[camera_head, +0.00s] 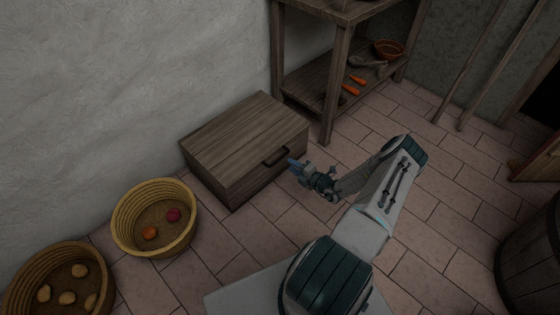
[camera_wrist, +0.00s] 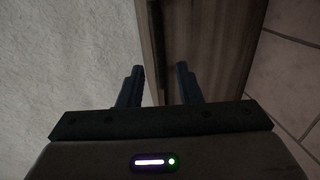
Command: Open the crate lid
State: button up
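The wooden crate (camera_head: 225,165) stands on the tiled floor against the plaster wall. Its plank lid (camera_head: 245,133) lies flat and shut on top. A dark handle (camera_head: 277,156) sticks out at the lid's front edge. My gripper (camera_head: 294,165) is just in front of the crate, close to the right end of the handle. In the wrist view, the two fingers (camera_wrist: 158,72) stand apart with a gap between them, and the crate's wood (camera_wrist: 210,45) shows beyond them. Nothing is seen held. Whether a finger touches the handle I cannot tell.
A wicker basket (camera_head: 124,243) with two round items stands left of the crate, and another basket (camera_head: 20,296) is farther left. A wooden shelf (camera_head: 335,85) holding carrots stands behind right. A barrel (camera_head: 528,265) is at far right. Floor between is free.

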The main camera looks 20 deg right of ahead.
aim_at(280, 158)
jog(key=b+x, duration=0.2)
jog(key=x, duration=0.6)
jog(key=shift+w, duration=0.1)
jog(key=shift+c, duration=0.2)
jog(key=shift+r, duration=0.1)
grip_shut()
